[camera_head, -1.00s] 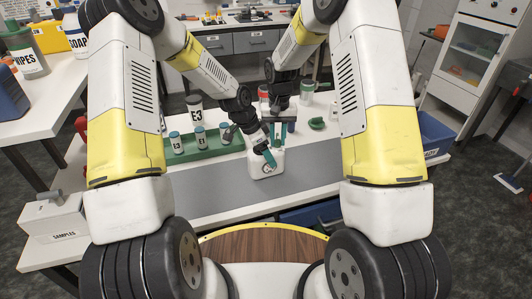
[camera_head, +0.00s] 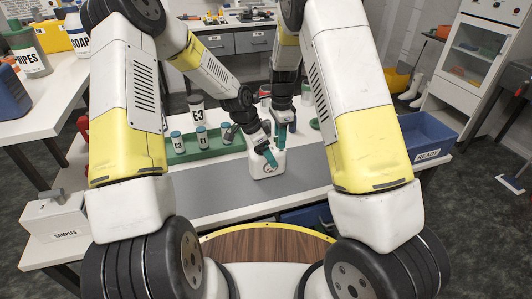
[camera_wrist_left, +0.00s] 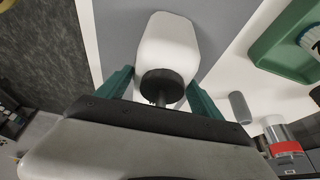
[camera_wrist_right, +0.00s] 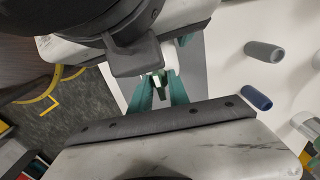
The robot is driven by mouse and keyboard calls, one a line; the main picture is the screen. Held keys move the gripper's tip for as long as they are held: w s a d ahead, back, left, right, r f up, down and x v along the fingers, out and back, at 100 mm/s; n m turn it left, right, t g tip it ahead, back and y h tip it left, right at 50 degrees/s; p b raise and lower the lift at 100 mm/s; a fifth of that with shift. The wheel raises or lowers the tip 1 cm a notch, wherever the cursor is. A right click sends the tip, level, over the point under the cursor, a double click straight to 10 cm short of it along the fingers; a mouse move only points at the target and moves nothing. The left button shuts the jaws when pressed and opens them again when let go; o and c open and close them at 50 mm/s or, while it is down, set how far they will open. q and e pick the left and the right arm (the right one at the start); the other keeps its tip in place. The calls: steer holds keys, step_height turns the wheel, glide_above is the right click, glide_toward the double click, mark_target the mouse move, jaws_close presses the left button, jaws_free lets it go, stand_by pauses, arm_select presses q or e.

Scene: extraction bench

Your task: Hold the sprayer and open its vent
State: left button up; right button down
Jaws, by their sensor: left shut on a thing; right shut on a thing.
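The sprayer is a white bottle (camera_head: 268,165) upright on the grey mat in the head view. In the left wrist view its white body (camera_wrist_left: 166,45) and black neck collar stand between the teal fingers. My left gripper (camera_head: 268,155) is shut on the sprayer near its top. My right gripper (camera_head: 282,135) points down just above and behind the sprayer's top. In the right wrist view the teal fingers (camera_wrist_right: 159,95) are closed around a small green part (camera_wrist_right: 158,84) at the sprayer's top, which looks like the vent. The fingers partly hide it.
A green tray (camera_head: 210,151) with small labelled bottles stands left of the sprayer, and a larger E3 bottle (camera_head: 196,105) is behind it. A blue READY bin (camera_head: 428,137) is at the right. The grey mat (camera_head: 225,202) in front is clear.

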arm_select(q)
steer(key=shift+s+d+r, duration=0.1)
steer(key=shift+d, duration=0.3)
arm_select(e)
steer(key=shift+a, duration=0.45)
steer(key=c, duration=1.7)
jaws_free()
arm_select(q)
steer(key=shift+a, duration=0.3)
arm_select(e)
steer(key=shift+d+r, duration=0.15)
steer(key=shift+r, duration=1.65)
steer(key=shift+d+r, duration=0.1)
steer(key=shift+r, duration=1.65)
arm_select(q)
steer(key=o, duration=1.8)
